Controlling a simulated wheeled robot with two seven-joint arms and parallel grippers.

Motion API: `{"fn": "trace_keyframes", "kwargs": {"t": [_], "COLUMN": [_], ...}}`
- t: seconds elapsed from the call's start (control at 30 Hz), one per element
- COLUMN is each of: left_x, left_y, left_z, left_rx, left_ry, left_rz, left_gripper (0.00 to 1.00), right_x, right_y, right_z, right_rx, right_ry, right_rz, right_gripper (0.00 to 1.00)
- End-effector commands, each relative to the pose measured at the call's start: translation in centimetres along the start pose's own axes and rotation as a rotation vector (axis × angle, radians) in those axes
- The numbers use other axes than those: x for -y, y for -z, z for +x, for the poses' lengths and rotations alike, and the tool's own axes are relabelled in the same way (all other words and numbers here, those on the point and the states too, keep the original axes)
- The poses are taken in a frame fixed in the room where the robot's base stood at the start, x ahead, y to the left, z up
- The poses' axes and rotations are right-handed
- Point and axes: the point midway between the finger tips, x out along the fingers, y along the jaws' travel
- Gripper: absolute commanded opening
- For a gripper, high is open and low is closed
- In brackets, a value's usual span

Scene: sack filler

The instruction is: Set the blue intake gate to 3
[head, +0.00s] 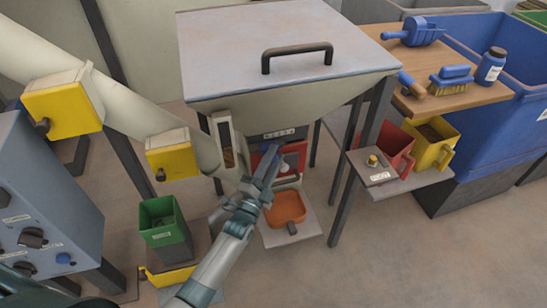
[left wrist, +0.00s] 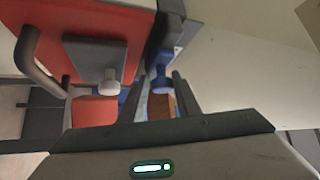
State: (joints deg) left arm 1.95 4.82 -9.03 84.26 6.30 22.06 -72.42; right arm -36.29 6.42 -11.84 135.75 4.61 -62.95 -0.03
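The blue intake gate handle (head: 267,152) sits under the front of the hopper, below a dark scale plate (head: 278,135) whose marks are too small to read. My left gripper (head: 269,168) reaches up to it and covers much of it. In the left wrist view the blue handle (left wrist: 160,80) shows between the tips of my two dark fingers (left wrist: 163,88). The fingers stand apart, with the handle between them; I cannot tell whether they touch it. The gate's setting cannot be read. My right gripper is not in view.
Beside the handle is a red box front (head: 296,154) with a white knob (left wrist: 110,82) on a dark plate. An orange tray (head: 286,207) lies below.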

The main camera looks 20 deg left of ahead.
Motion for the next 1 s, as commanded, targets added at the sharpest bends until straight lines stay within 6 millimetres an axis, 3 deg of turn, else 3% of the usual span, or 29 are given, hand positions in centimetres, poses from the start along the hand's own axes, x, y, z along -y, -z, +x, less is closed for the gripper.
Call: {"fn": "trace_keyframes", "kwargs": {"t": [0.13,0.43,0.77,0.8,0.83,1.0], "left_x": [0.1,-1.8,-1.8,-1.8,-1.7,-1.9], "left_y": [0.6,3.5,3.9,3.9,3.9,3.8], "left_z": [0.8,3.9,4.2,4.3,4.3,4.2], "left_rx": [-0.002,-0.002,-0.004,-0.004,-0.004,-0.003], "left_ry": [0.012,0.016,0.018,0.019,0.019,0.015], "left_rz": [0.001,0.001,0.004,0.004,0.004,0.003], "left_gripper": [0.00,0.00,0.00,0.34,0.41,0.43], "right_x": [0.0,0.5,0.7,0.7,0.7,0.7], "right_y": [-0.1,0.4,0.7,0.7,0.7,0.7], "right_z": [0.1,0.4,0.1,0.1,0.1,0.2], "right_rx": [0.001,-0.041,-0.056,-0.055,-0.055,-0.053], "right_ry": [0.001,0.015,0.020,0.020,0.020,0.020], "right_rz": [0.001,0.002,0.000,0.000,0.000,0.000], "right_gripper": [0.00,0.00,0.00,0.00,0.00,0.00]}}
